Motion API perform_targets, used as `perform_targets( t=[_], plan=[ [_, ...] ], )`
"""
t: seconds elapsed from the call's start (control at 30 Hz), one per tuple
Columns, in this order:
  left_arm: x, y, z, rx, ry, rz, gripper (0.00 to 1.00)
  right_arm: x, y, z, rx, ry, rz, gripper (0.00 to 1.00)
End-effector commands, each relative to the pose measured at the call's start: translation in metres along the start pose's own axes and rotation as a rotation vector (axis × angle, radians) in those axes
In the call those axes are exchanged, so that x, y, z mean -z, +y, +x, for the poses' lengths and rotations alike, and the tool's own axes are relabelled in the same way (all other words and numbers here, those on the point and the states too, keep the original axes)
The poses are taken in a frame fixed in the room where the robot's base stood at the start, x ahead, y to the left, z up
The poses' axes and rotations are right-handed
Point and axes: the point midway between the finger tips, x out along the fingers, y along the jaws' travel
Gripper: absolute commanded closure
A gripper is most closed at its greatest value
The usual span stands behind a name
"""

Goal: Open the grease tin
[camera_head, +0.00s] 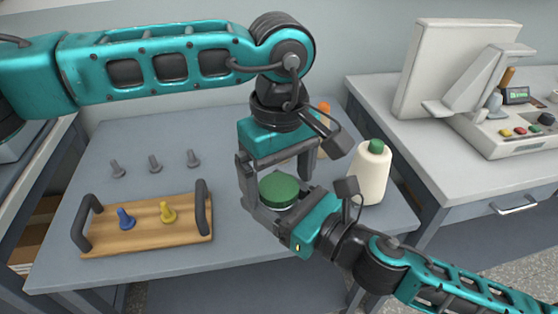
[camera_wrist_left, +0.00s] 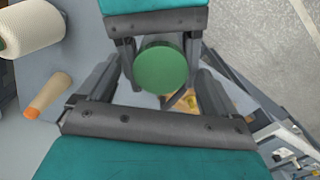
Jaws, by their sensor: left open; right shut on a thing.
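The grease tin shows its round green lid (camera_head: 279,189) on top, at the middle of the head view. The lid also shows in the left wrist view (camera_wrist_left: 162,68); the tin's body is mostly hidden. My right gripper (camera_head: 276,205) comes from the lower right and is shut on the tin, a finger on each side below the lid. My left gripper (camera_head: 277,172) points down from above, open, its fingers wide apart over the tin. In the left wrist view the left gripper (camera_wrist_left: 157,82) has the lid between and beyond its fingers, with gaps at both sides.
A wooden tray (camera_head: 150,235) with black handles holds a blue peg (camera_head: 125,219) and a yellow peg (camera_head: 168,212). Grey pegs (camera_head: 154,164) stand behind it. A white thread cone (camera_head: 371,175) stands close right of the grippers. An orange-tipped item (camera_head: 324,108) is behind them.

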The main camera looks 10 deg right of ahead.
Motion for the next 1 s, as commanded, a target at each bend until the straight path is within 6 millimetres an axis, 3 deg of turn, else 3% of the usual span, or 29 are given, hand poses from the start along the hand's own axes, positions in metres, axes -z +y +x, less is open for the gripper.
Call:
perform_targets(
  t=[0.27, 0.83, 1.0],
  plan=[
    [0.0001, -0.0001, 0.0009, 0.0, 0.0, -0.001, 0.09, -0.0011, 0.0001, 0.0001, -0.001, -0.002, 0.0, 1.0],
    [0.0001, 0.0003, 0.0004, -0.002, 0.0, -0.001, 0.64, -0.001, 0.0005, 0.0001, -0.002, -0.002, 0.0, 1.0],
    [0.0001, 0.0005, 0.0002, -0.002, 0.0, -0.047, 0.66, -0.001, 0.0007, 0.0001, -0.002, -0.002, 0.0, 1.0]
  ],
)
